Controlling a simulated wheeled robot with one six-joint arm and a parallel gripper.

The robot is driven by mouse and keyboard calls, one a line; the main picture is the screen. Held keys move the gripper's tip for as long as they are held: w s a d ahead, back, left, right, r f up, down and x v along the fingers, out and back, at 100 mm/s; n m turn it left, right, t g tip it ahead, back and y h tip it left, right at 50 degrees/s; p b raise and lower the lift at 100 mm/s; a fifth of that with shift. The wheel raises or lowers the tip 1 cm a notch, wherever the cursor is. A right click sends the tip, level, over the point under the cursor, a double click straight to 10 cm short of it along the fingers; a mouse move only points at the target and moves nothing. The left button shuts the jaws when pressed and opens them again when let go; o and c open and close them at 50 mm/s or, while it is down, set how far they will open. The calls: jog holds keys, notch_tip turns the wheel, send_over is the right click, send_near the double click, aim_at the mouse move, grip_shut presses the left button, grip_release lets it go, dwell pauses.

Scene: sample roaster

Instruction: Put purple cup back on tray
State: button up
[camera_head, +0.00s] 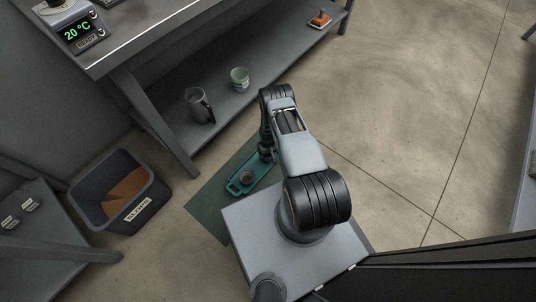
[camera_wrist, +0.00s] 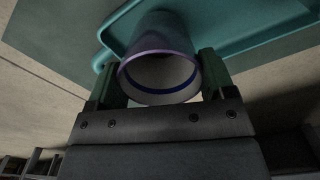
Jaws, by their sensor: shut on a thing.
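The purple cup (camera_wrist: 160,38) is between the two fingers of my gripper (camera_wrist: 160,68) in the wrist view. Its open mouth faces the camera, showing a pale inside with a dark blue ring. The teal tray (camera_wrist: 235,40) lies behind the cup there. In the head view the tray (camera_head: 236,189) is on the floor mat, and a small dark round thing on it appears to be the cup (camera_head: 246,177). My gripper (camera_head: 264,153) is by the tray's upper right end, partly hidden by my arm. I cannot tell whether the cup touches the tray.
A dark green mat (camera_head: 210,203) lies under the tray. A labelled bin (camera_head: 122,208) stands to the left. The bench's low shelf (camera_head: 222,108) holds a grey pitcher (camera_head: 199,107), a pale green cup (camera_head: 239,79) and an orange-brown item (camera_head: 320,19). Open floor is at the right.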

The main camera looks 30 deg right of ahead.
jog(key=shift+f, duration=0.9)
jog(key=shift+f+b, duration=0.15)
jog(key=shift+b, duration=0.2)
jog(key=o, duration=1.1)
notch_tip(320, 180, up, 12)
jog(key=p, duration=0.5)
jog(key=shift+r, duration=0.2)
